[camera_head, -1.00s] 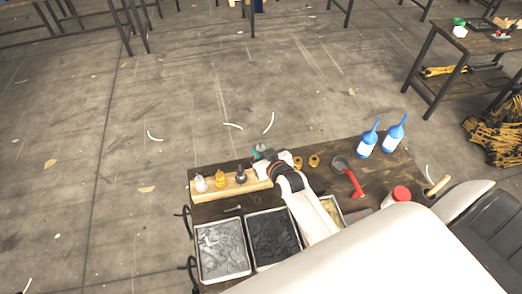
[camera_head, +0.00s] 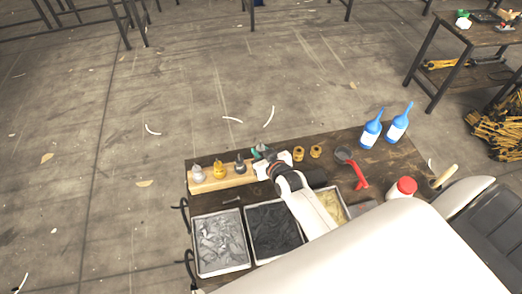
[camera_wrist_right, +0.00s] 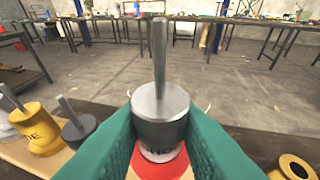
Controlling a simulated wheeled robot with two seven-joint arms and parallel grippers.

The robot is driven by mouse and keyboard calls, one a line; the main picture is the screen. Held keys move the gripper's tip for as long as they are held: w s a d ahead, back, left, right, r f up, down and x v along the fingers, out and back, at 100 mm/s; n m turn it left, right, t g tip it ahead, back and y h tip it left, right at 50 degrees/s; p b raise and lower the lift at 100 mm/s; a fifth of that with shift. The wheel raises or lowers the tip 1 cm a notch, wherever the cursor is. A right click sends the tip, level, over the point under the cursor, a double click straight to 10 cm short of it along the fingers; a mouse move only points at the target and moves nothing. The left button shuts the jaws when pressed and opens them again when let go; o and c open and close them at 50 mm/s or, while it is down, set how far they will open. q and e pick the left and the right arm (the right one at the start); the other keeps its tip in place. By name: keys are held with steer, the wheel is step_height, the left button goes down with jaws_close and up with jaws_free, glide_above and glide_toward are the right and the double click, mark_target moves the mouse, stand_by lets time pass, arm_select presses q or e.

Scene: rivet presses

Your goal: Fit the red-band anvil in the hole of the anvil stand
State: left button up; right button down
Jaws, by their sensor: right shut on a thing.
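My right gripper (camera_head: 262,155) is over the right end of a wooden block (camera_head: 226,184) on the near table. In the right wrist view its green fingers (camera_wrist_right: 158,140) are shut on the red-band anvil (camera_wrist_right: 160,103), a dark grey cylinder with a thin upright rod, a white lettered part and red below. The anvil looks upright. Its lower end is hidden, so I cannot tell whether it touches the block. White, yellow (camera_head: 219,170) and black (camera_head: 240,167) pieces of like shape stand on the block. I cannot identify the anvil stand for sure. My left gripper is not in view.
Two brass rings (camera_head: 298,154) stand right of the gripper; one shows a hole in the wrist view (camera_wrist_right: 295,167). Trays (camera_head: 221,268) lie in front.

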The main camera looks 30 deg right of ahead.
steer(key=shift+f+b, duration=1.2)
steer(key=shift+f, duration=0.65)
steer(key=c, duration=1.1)
jaws_free()
steer(key=shift+c, duration=0.2)
steer(key=shift+o, duration=0.3)
steer(key=shift+f, duration=0.15)
steer(key=shift+s, duration=0.1)
steer(key=b+v, duration=0.1)
steer(key=v, duration=1.1)
